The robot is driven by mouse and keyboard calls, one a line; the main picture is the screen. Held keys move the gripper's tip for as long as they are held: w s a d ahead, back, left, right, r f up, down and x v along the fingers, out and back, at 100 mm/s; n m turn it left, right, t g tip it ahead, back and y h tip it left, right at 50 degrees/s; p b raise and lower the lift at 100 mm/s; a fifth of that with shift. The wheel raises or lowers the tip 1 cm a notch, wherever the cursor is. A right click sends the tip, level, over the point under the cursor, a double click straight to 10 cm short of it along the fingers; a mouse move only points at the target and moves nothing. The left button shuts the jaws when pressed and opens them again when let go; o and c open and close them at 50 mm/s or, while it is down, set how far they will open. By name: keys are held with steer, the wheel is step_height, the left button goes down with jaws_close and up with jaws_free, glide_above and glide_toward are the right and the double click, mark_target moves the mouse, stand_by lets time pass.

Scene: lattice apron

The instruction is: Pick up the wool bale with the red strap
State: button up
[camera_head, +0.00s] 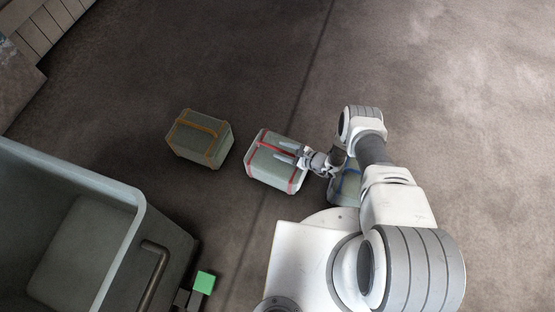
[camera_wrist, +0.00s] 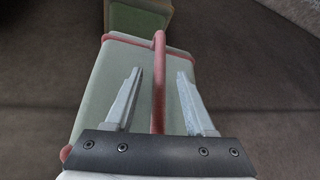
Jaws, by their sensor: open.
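The wool bale with the red strap (camera_head: 264,174) is a pale grey-green block with red edging, on the floor left of my gripper's wrist in the head view. In the wrist view the same bale (camera_wrist: 103,84) fills the middle, with its red strap (camera_wrist: 158,75) running lengthwise as a raised band. My gripper (camera_head: 285,154) is open, with its fingers over the bale's top. In the wrist view the two fingers (camera_wrist: 160,75) lie on either side of the red strap, apart from it. I cannot tell how far above the bale they are.
A bale with an ochre strap (camera_head: 200,137) stands to the left. A bale with a blue strap (camera_head: 345,187) is partly hidden beneath my arm. A large grey bin (camera_head: 120,190) with a handle and a green block (camera_head: 204,282) are at lower left. The floor beyond is clear.

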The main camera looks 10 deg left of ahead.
steer(key=shift+c, duration=0.3)
jaws_close()
stand_by(1.0)
steer(key=shift+r, duration=0.1)
